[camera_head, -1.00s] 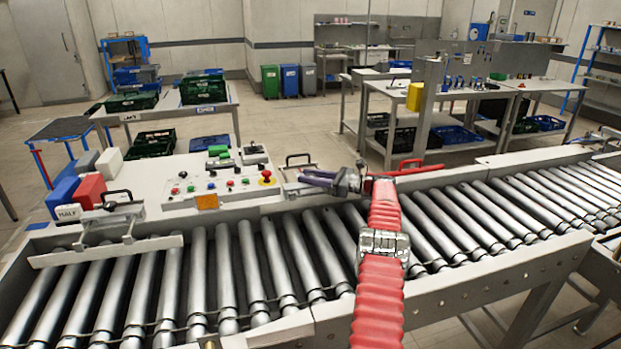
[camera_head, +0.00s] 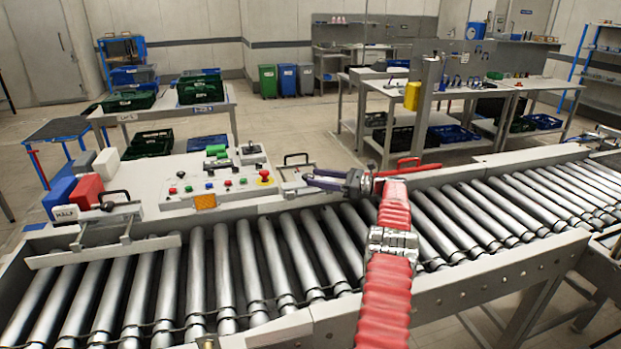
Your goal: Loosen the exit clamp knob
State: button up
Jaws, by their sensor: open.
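My gripper (camera_head: 312,180) reaches over the far rail of the roller conveyor (camera_head: 280,265), with its dark fingers spread and pointing left. Just left of the fingertips is a metal fitting with a dark looped handle (camera_head: 297,156), which may be a clamp. Another clamp-like fitting with a black handle (camera_head: 116,196) stands at the left end. A red handle (camera_head: 409,168) lies behind my wrist, on the far rail. I cannot tell which fitting is the exit clamp.
A control panel (camera_head: 180,171) with coloured buttons and a red stop button (camera_head: 264,177) lies left of my gripper. Red, blue and white blocks (camera_head: 87,188) stand at the far left. The visible rollers carry no crate. A workbench (camera_head: 440,95) stands behind.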

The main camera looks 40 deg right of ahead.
jog(key=v, duration=0.9)
jog(key=shift+s+d, duration=0.2)
jog(key=shift+s, duration=0.1)
